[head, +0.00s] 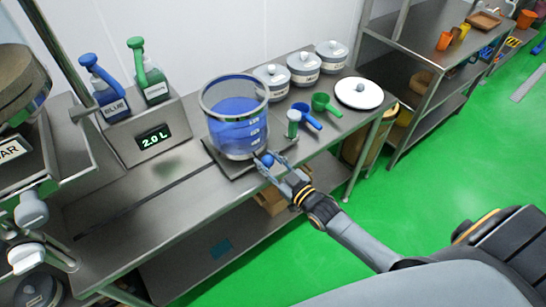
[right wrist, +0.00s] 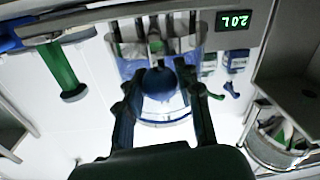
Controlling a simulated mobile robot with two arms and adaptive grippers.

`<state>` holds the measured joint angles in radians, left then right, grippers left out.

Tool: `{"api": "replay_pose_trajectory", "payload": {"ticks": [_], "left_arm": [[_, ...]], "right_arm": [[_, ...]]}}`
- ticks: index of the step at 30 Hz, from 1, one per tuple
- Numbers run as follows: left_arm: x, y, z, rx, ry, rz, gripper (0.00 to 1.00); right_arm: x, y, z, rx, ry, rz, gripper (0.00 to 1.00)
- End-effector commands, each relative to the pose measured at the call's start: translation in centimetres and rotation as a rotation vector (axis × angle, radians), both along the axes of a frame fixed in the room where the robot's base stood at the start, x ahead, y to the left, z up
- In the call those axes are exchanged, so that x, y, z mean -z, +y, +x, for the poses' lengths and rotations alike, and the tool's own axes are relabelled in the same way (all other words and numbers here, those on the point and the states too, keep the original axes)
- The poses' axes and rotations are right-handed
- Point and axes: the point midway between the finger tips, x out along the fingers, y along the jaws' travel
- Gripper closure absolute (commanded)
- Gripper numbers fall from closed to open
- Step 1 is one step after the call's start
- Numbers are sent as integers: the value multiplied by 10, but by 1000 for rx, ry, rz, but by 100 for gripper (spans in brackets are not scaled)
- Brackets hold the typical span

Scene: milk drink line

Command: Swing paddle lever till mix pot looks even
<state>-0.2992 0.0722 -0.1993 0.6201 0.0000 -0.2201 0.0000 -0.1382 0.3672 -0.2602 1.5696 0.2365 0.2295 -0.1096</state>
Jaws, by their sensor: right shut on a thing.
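The mix pot (head: 237,125) is a clear, metal-rimmed vessel with blue liquid and white level marks. It stands upright on a dark base on the steel bench. The liquid looks mostly even blue in the head view. The paddle lever's round blue knob (head: 267,159) is at the pot's front right, low down. My right gripper (head: 273,166) is shut on this knob. In the right wrist view, which is upside down, the knob (right wrist: 160,82) is between my right gripper's fingers (right wrist: 164,90), with the pot (right wrist: 160,50) behind. My left gripper is not in view.
A display (head: 153,139) reads 2.0 L, below a blue bottle (head: 108,94) and a green bottle (head: 148,75). Green (head: 324,104) and blue (head: 306,116) scoops, lidded jars (head: 304,68) and a white lid (head: 358,92) lie right of the pot.

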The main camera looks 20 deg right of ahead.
Motion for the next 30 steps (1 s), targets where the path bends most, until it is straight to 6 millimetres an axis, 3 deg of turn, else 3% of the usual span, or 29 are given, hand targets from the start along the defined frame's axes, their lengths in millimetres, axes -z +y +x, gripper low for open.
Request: {"api": "replay_pose_trajectory", "payload": {"ticks": [12, 13, 16, 26, 30], "left_arm": [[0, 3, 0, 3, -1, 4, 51], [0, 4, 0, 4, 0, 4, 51], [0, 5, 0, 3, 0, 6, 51], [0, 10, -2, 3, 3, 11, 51], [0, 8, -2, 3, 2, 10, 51]], "right_arm": [[2, 3, -2, -3, 4, 0, 100], [3, 3, -2, -3, 5, 0, 62], [2, 3, -2, -3, 4, 0, 43], [1, 1, -2, -2, 2, -1, 43], [2, -2, -16, -1, 4, -1, 43]]}}
